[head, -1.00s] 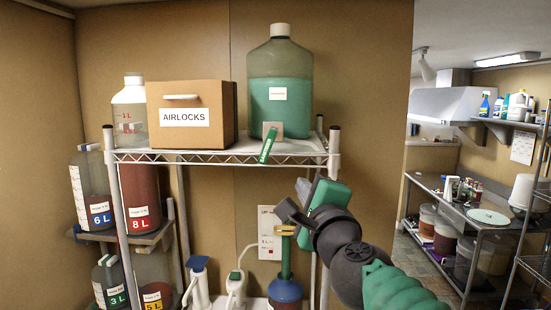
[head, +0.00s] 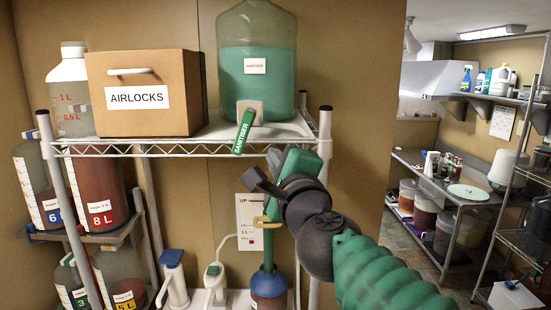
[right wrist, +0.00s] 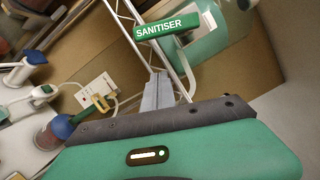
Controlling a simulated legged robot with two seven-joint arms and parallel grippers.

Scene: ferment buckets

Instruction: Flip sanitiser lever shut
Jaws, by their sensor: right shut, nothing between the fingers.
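The sanitiser lever (head: 243,132) is a green bar with white lettering. It slants down and to the left from a pale tap block (head: 250,108), in front of the wire shelf's edge. The tap is at the foot of a large jug of green liquid (head: 258,75). My right gripper (head: 274,160) is shut and empty, just below and right of the lever, with a gap apparent. In the right wrist view the lever (right wrist: 166,28) lies beyond the closed fingertips (right wrist: 158,92), apart from them in the picture. My left gripper is not in view.
The wire shelf (head: 190,147) also holds a cardboard AIRLOCKS box (head: 140,95) and a white-capped bottle (head: 72,90). Below are labelled jugs (head: 100,205), a blue-handled tap (head: 172,265) and a blue-topped vessel (head: 268,285). The kitchen at right is farther away.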

